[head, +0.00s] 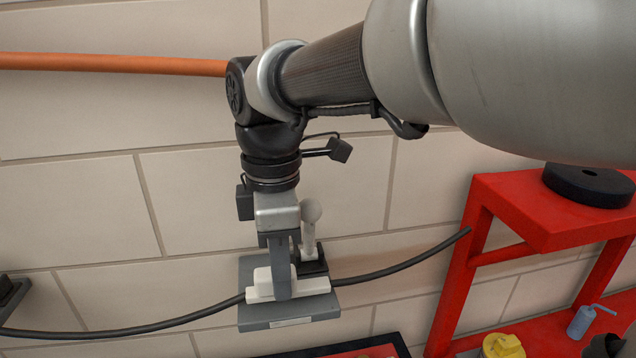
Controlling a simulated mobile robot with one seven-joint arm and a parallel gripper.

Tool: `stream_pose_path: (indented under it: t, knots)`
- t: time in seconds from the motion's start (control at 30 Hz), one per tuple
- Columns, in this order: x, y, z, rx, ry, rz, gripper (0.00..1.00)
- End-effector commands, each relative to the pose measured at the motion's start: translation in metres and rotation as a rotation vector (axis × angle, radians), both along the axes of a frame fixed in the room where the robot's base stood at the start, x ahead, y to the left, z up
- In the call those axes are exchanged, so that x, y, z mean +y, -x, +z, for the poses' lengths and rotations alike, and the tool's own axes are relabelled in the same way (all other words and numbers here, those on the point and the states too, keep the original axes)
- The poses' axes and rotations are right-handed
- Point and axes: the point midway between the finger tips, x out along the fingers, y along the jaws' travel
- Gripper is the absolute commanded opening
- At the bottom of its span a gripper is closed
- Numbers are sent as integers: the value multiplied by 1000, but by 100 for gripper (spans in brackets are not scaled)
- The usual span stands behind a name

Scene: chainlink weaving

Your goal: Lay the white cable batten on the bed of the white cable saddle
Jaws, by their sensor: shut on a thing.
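My gripper (283,288) points down in front of the wall, its jaws shut on a white piece that I take to be the white cable batten (262,276). A finger hides its middle. Directly below and around it is a white stepped body, apparently the white cable saddle (316,286), on a grey plate (262,317). The two white pieces overlap in view, so I cannot tell whether they touch. A black cable (390,268) meets the white parts from both sides; its middle is hidden.
A white round-topped lever (311,228) on a black block (312,264) stands close to the right of my gripper. A red shelf (487,205) with a black disc (588,184) is at right. An orange pipe (120,64) crosses the wall at upper left.

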Motion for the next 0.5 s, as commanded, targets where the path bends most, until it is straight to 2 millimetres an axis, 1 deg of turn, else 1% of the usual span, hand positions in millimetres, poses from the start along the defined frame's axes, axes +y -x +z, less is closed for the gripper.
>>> stream_pose_path:
  t: [0.27,0.5]
  knots:
    - [0,0,0,0,0,0,0]
    - [0,0,-4,0,0,0,0]
